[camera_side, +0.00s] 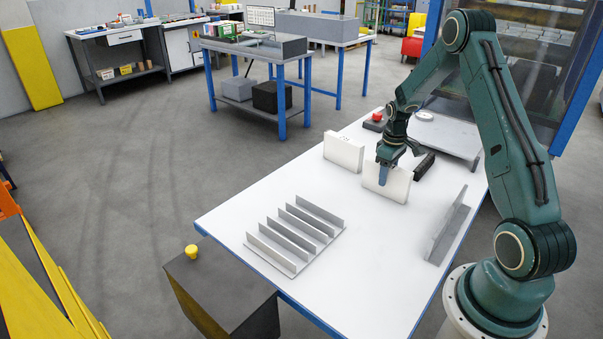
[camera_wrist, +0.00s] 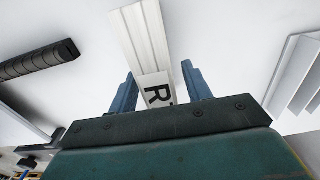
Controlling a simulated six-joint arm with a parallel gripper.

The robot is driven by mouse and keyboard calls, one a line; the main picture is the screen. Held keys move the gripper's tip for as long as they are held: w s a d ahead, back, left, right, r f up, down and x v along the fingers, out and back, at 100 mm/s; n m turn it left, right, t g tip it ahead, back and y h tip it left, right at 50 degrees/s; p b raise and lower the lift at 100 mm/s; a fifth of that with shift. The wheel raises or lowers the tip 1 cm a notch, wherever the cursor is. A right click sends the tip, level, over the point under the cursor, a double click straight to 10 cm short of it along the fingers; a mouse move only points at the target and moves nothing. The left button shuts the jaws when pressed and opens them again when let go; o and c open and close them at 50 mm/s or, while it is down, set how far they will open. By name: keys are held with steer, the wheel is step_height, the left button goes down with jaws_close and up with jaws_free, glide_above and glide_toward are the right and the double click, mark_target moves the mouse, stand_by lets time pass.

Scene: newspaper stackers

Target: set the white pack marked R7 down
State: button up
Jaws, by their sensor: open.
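The white pack marked R7 (camera_wrist: 157,92) is upright under my gripper; it also shows in the side view (camera_side: 397,190), where it appears to stand on the white table (camera_side: 370,270). My gripper (camera_wrist: 160,82) is open, its two blue fingers on either side of the pack with visible gaps. In the side view my gripper (camera_side: 384,174) is at the pack's top, and a finger covers part of its face. The letter R shows clearly; the 7 is partly cut off by the gripper body.
A second white pack (camera_side: 343,151) stands behind and to the left. A grey slotted rack (camera_side: 296,236) is at the front left. An angled metal plate (camera_side: 449,228) stands at the right. A black ribbed piece (camera_side: 424,166) lies close behind the R7 pack. The table's front middle is clear.

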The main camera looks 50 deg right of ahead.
step_height(320, 180, up, 10)
steer(key=shift+r, duration=0.2)
stand_by(0.8)
